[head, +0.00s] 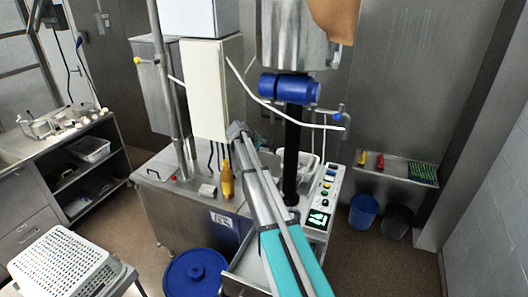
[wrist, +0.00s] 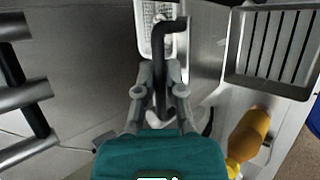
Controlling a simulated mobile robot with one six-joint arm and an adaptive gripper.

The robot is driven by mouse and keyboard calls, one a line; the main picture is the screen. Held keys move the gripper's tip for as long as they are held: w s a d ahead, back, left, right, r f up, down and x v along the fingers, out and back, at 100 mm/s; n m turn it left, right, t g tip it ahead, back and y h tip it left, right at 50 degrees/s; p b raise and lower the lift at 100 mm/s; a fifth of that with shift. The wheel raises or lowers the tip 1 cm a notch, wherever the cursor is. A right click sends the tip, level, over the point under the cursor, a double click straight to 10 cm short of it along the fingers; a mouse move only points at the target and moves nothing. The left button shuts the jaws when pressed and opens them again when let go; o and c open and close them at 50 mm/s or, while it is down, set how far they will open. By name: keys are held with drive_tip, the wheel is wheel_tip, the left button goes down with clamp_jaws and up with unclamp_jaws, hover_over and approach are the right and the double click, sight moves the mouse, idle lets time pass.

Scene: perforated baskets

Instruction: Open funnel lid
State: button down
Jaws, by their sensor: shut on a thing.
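My gripper (wrist: 160,92) is shut on a dark bent handle (wrist: 170,38) in the wrist view; the bar runs between the two grey fingers and bends at the top. I cannot tell for sure that this handle belongs to the funnel lid. In the head view my arm reaches up from the bottom, and its end is near the foot of the white cabinet (head: 215,90); the fingertips and handle are not clear there. A steel vessel (head: 292,38) stands at the top of the head view, but no funnel lid can be made out.
A yellow bottle (head: 227,180) stands on the steel machine, close to my arm; it also shows in the wrist view (wrist: 248,135). A blue motor (head: 290,88) and a control panel (head: 321,195) are to the right. A white perforated basket (head: 60,265) is at lower left.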

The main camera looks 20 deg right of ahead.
drive_tip(key=shift+w+d, duration=0.95)
drive_tip(key=shift+w, duration=0.1)
drive_tip(key=c, duration=0.7)
unclamp_jaws()
drive_tip(key=shift+r, duration=0.25)
